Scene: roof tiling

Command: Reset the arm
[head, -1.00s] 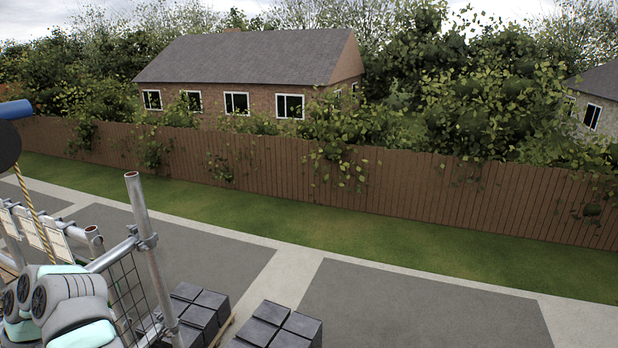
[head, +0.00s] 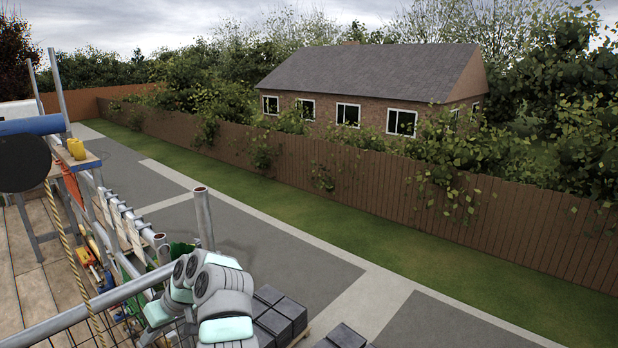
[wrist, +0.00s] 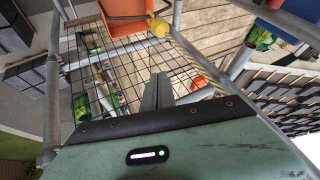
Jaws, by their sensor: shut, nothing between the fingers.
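My arm (head: 218,295) shows at the bottom of the head view, folded beside the scaffold poles and in front of a stack of dark tiles. My gripper is out of the head view. In the wrist view my gripper (wrist: 158,92) is shut, its two fingers together with nothing between them. It points toward a wire mesh panel (wrist: 97,62) and wooden boards, apart from them as far as I can tell.
Scaffold poles (head: 203,218) and a mesh guard stand close to my arm. Dark tile stacks (head: 278,315) lie below. An orange bucket (wrist: 125,14) and a yellow rope (wrist: 196,65) are near my gripper. Tiled roof (wrist: 290,100) is at right in the wrist view.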

